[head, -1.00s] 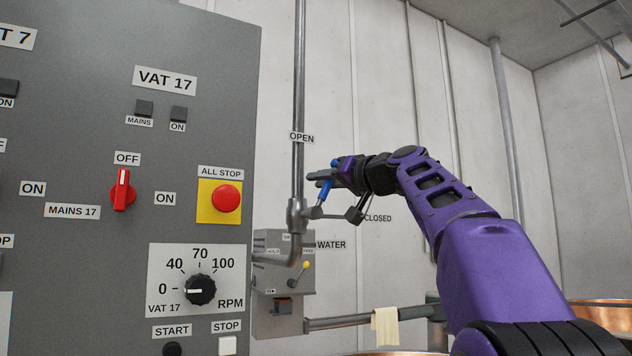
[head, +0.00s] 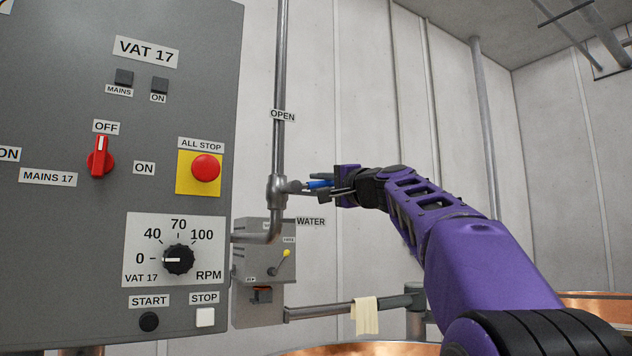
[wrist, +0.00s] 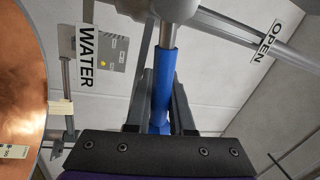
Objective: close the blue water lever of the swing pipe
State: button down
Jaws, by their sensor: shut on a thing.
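The blue water lever (head: 319,184) sticks out to the right from the grey valve (head: 278,188) on the vertical pipe, lying nearly level. In the wrist view the blue lever (wrist: 163,82) runs between the two dark fingers of my gripper (wrist: 162,100). My gripper (head: 328,187) is shut on the lever, reaching in from the right. An OPEN label (head: 283,115) is on the pipe above the valve, and a WATER label (head: 311,221) is below the lever. No CLOSED label shows now; my gripper and arm cover that area.
The grey VAT 17 panel (head: 60,240) stands close on the left, with a red all-stop button (head: 205,167). A small grey box with a yellow-knobbed lever (head: 286,253) is below the valve. A cloth (head: 365,315) hangs on a horizontal pipe above a copper vat (head: 360,349).

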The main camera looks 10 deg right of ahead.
jog(key=shift+d+f+m+h+b, duration=0.1)
jog(key=shift+f+m+h+b, duration=0.1)
jog(key=shift+f+m, duration=0.35)
jog(key=shift+f+m+h+b, duration=0.1)
jog(key=shift+f+m+h, duration=0.1)
jog(key=shift+m, duration=0.55)
jog(key=shift+w+f, duration=0.1)
jog(key=shift+f, duration=0.05)
jog(key=c, duration=0.8)
grip_release()
